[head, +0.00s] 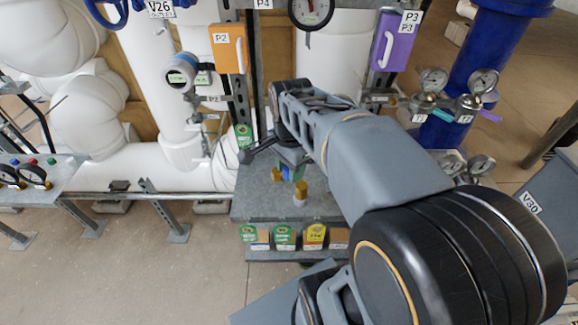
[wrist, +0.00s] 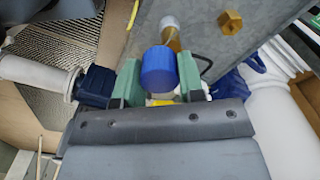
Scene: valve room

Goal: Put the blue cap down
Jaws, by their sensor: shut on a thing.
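The blue cap (wrist: 159,70) sits between the two green fingers of my gripper (wrist: 160,80) in the wrist view. The fingers are shut on its sides. In the head view my gripper (head: 288,170) is over the grey metal stand (head: 250,205), and my own arm and gripper mostly hide the cap. I cannot tell how high the cap is above the surface.
A brass hex piece (wrist: 230,22) and a brass fitting with a pale top (wrist: 169,24) are on the grey surface near the cap. Labelled boxes (head: 284,236) stand on the lower shelf. Gauges (head: 433,81) and a blue pipe (head: 485,50) stand at the right.

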